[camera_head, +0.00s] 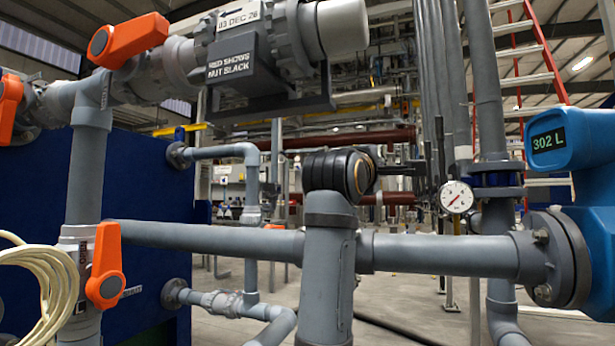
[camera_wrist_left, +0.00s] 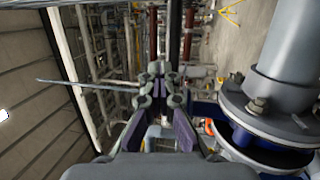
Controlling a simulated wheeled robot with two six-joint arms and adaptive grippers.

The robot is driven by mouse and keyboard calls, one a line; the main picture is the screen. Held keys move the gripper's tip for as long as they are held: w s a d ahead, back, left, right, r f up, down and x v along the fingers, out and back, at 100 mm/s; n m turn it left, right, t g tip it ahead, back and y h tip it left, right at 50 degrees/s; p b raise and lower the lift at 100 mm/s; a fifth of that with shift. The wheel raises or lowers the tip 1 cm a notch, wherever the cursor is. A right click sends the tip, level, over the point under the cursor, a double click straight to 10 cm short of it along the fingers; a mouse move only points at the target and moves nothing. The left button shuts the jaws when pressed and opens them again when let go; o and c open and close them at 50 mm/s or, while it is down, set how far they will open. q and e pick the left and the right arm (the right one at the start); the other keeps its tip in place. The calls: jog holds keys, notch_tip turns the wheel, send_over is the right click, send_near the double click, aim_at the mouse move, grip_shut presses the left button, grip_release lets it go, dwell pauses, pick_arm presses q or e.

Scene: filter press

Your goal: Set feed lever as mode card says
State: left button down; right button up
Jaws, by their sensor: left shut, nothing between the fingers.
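My left gripper (camera_head: 408,172) is dark and sits at the end of the black wrist joint in the middle of the head view. In the left wrist view its fingertips (camera_wrist_left: 164,72) are together, with nothing held. Three orange levers show in the head view: one at the top left (camera_head: 128,40), one cut by the left edge (camera_head: 9,105), and one lower on the vertical pipe (camera_head: 106,266). They are well to the left of the gripper. I cannot tell which lever is the feed lever. I cannot make out a mode card.
A black plate (camera_head: 246,62) reads "RED SHOWS NUT SLACK". A blue meter (camera_head: 575,140) reads "302 L". A round gauge (camera_head: 456,197) is right of the gripper. A bolted flange (camera_wrist_left: 270,120) stands close by on the right in the wrist view. A cream hose (camera_head: 50,290) hangs at left.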

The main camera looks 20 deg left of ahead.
pick_arm(q)
jog(key=s+a, duration=0.2)
jog(key=a, duration=0.4)
jog(key=s+a, duration=0.2)
jog(key=a, duration=0.4)
jog(key=shift+s+a, duration=0.3)
jog(key=shift+a, duration=0.1)
dwell(0.3)
jog(key=c, duration=0.9)
grip_release()
jog(key=shift+s, duration=0.1)
jog(key=b+v, duration=0.3)
jog(key=v, duration=0.6)
jog(key=shift+b, duration=0.4)
